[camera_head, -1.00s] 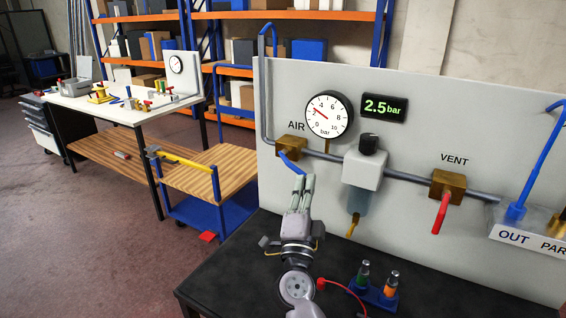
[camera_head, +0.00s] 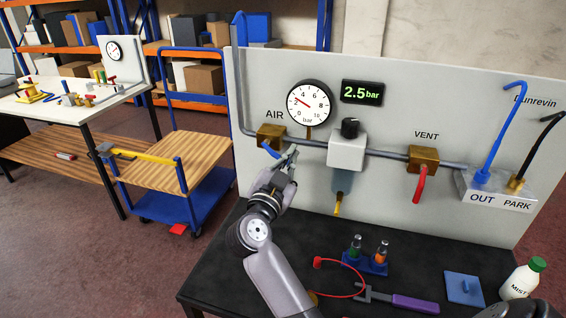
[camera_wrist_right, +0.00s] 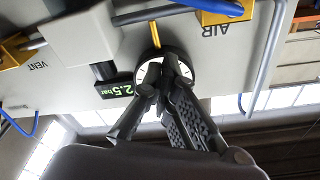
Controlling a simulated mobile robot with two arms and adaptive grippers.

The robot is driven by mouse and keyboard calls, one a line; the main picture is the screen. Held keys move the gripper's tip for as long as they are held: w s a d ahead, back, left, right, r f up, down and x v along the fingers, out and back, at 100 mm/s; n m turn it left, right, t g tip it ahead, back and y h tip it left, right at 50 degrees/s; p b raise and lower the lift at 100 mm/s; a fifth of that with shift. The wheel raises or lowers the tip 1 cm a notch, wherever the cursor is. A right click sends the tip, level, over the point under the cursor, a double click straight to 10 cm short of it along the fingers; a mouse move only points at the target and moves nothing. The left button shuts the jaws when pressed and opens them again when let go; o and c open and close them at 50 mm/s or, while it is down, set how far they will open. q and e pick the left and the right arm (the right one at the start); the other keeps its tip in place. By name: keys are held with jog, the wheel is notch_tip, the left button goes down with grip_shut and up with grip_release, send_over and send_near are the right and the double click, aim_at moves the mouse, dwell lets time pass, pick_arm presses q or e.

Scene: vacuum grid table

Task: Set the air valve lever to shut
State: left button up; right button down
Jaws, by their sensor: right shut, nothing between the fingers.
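The air valve is a brass block (camera_head: 270,137) under the word AIR on the upright panel. Its blue lever (camera_head: 270,150) slants down to the right from the block, its far end hidden at my gripper. My right gripper (camera_head: 291,154) is shut and empty, its fingertips beside the lever; I cannot tell whether they touch it. In the right wrist view, upside down, the blue lever (camera_wrist_right: 180,13) runs across the top, and my shut fingers (camera_wrist_right: 162,78) overlap the round gauge. The gauge (camera_head: 309,104) needle sits low, and the display (camera_head: 362,92) reads 2.5 bar.
Right of the lever is a white regulator (camera_head: 346,154) with a black knob. The red vent lever (camera_head: 420,185) hangs down. OUT and PARK ports (camera_head: 497,190) have blue and black hoses. The dark bench (camera_head: 330,225) holds small fittings, a purple-handled tool (camera_head: 414,303) and a bottle (camera_head: 523,279).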

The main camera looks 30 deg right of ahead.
jog(key=p+x, duration=0.1)
jog(key=x, duration=0.5)
pick_arm(q)
jog(key=shift+w+a+r, duration=0.35)
jog(key=shift+a+r, duration=0.2)
pick_arm(e)
jog(key=f, duration=0.1)
jog(key=a+f, duration=0.2)
jog(key=shift+w+a+f, duration=0.25)
jog(key=shift+w+f, duration=0.05)
jog(key=shift+d, duration=0.15)
